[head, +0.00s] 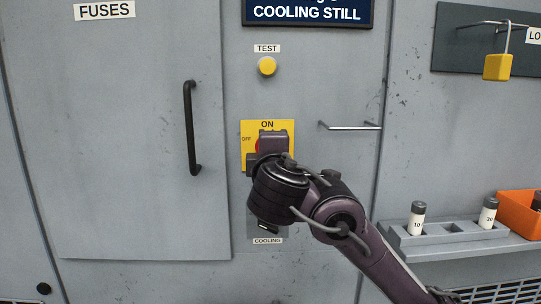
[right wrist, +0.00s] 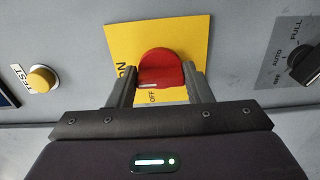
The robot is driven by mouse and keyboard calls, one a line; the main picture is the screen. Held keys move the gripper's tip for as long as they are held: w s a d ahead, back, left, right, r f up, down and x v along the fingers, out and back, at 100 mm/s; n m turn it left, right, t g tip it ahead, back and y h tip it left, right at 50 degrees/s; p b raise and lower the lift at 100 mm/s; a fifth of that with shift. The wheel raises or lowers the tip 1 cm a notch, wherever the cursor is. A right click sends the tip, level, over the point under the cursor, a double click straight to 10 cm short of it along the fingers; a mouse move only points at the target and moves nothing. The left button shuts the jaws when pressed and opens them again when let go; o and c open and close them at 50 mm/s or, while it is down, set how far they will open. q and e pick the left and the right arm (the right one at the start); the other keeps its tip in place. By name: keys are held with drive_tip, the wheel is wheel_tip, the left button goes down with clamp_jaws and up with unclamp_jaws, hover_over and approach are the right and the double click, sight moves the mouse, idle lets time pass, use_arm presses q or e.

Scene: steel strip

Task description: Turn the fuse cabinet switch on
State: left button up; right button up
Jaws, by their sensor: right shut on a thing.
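The fuse cabinet switch is a red knob (head: 257,146) on a yellow plate (head: 247,127) marked ON at the top and OFF at the left. In the right wrist view the red knob (right wrist: 162,66) sits between the two fingers of my right gripper (right wrist: 160,78), which is shut on it. A white mark on the knob lies near the OFF label in that view. In the head view my right gripper (head: 261,149) hides most of the knob and part of the plate. My left gripper is not in view.
A yellow TEST button (head: 267,66) is above the switch. A black door handle (head: 191,128) stands to the left and a metal bar handle (head: 350,126) to the right. A selector knob (right wrist: 306,65) is below, mostly behind my arm. A fuse shelf (head: 450,250) is at right.

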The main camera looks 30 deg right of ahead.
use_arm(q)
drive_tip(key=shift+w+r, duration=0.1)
use_arm(e)
drive_tip(key=shift+f, duration=0.1)
drive_tip(key=o, duration=1)
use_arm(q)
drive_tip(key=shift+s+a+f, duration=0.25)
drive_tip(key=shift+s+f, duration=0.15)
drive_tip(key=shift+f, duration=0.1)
use_arm(e)
drive_tip(key=v, duration=0.8)
drive_tip(key=shift+d, duration=0.1)
drive_tip(key=shift+w, duration=0.1)
